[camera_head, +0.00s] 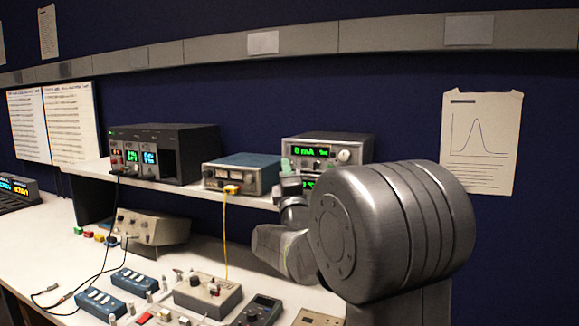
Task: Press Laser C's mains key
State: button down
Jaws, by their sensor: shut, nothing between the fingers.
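A grey instrument (349,139) with a green display reading about "0 mA" and a round knob stands at the right end of the shelf. It may be Laser C's unit, but no label is readable. A second green display shows just below it, partly covered by my arm. My gripper (286,165) is at this unit's front left side in the picture, with pale green fingertips pointing up. It looks shut and empty. I cannot tell whether it touches the panel. No mains key can be made out; my gripper and arm cover part of the lower front.
A blue box (242,173) with a meter and yellow cable stands left of my gripper. A black unit (165,150) with several displays is farther left on the shelf (88,166). The bench below holds boxes, a multimeter (257,311) and cables.

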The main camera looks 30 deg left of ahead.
jog(key=s, duration=0.1)
jog(key=s+b, duration=0.1)
jog(key=s, duration=0.3)
jog(key=shift+d, duration=0.3)
dwell(0.7)
jog(key=p, duration=0.1)
jog(key=w+p, duration=0.1)
jog(key=shift+w+a+r+p, duration=0.15)
jog(key=shift+w+r+p, duration=0.1)
jog(key=shift+w+p, duration=0.05)
jog(key=shift+w+p, duration=0.1)
jog(key=shift+p, duration=0.75)
